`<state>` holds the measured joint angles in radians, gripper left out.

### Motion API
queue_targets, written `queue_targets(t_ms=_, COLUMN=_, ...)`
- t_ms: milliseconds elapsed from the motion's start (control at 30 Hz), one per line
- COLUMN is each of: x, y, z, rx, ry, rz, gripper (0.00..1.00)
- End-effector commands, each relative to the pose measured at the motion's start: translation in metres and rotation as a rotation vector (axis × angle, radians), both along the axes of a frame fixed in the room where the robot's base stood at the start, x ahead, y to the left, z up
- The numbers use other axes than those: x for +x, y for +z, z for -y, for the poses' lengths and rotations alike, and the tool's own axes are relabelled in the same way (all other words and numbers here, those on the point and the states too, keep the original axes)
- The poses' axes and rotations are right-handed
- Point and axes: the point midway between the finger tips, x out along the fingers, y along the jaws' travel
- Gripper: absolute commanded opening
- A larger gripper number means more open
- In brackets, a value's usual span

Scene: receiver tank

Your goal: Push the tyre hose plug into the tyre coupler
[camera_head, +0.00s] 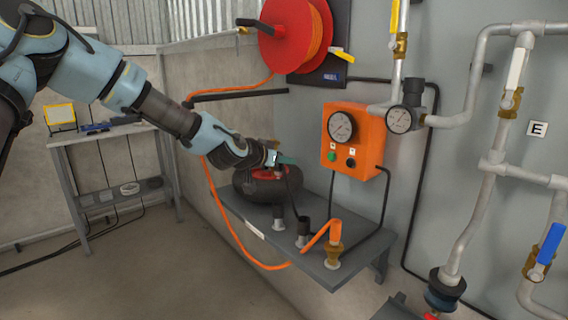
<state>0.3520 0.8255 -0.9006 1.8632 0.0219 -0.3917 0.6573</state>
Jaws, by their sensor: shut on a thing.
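My gripper (275,159) is at the end of the blue and grey arm, just above a black tyre (252,188) with a red hub on the wall shelf. It is shut on what looks like the tyre hose plug, which is small and mostly hidden by the fingers. A thin black hose (292,190) hangs from there towards the shelf. A small green part shows at the fingertips. I cannot tell which part is the tyre coupler.
An orange hose (320,233) runs into a brass fitting (334,251) near the right end of the shelf (262,226). An orange gauge box (353,144), pipes with valves and a red hose reel (293,30) are on the wall. A grey bench (102,137) stands at the left.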

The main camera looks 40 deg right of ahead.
Motion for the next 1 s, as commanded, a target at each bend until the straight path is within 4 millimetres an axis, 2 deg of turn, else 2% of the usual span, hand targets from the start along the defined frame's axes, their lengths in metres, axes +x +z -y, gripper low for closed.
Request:
queue_targets(t_ms=33, x=0.000, y=0.008, z=0.000, rx=-0.001, ry=0.001, rz=0.001, gripper=0.00)
queue_targets(t_ms=1000, x=0.000, y=0.090, z=0.000, rx=-0.001, ry=0.001, rz=0.001, gripper=0.00)
